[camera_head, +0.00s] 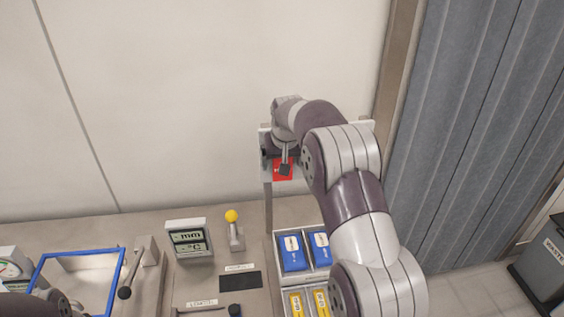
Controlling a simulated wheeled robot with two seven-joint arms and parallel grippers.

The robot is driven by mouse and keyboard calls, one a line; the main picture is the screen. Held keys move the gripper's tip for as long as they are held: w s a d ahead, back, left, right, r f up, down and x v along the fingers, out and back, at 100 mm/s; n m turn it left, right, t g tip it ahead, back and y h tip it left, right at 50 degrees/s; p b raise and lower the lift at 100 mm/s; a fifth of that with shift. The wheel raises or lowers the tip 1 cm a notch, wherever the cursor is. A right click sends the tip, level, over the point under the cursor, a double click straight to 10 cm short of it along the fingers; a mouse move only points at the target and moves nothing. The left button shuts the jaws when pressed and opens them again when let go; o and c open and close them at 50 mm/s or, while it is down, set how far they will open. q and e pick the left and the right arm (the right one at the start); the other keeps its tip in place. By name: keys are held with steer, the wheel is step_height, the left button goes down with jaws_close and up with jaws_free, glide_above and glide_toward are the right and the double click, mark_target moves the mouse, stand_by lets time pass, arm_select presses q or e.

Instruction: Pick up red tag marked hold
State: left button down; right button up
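The red tag (277,174) is at a pale upright board (265,170) that stands behind the bench. Only part of the tag shows, with a bit of white marking; its full wording cannot be read. My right arm reaches up from the bottom right to the board. My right gripper (286,168) is in front of the tag and overlaps it in the picture. Whether the fingers touch or grip the tag cannot be told. A dark part of my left arm shows at the bottom left corner; its gripper is not in view.
Below the board is a tray (273,262) with blue and yellow packs. Left of it stand a yellow-knobbed lever (232,216), a display reading mm and °C (189,241), a black-knobbed lever (124,292) and a blue frame (80,252). A grey bin (541,265) stands far right.

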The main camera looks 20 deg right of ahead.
steer(key=shift+d+f, duration=0.1)
steer(key=shift+w, duration=0.1)
steer(key=c, duration=0.3)
steer(key=shift+d, duration=0.1)
steer(key=c, duration=0.6)
steer(key=shift+c, duration=0.7)
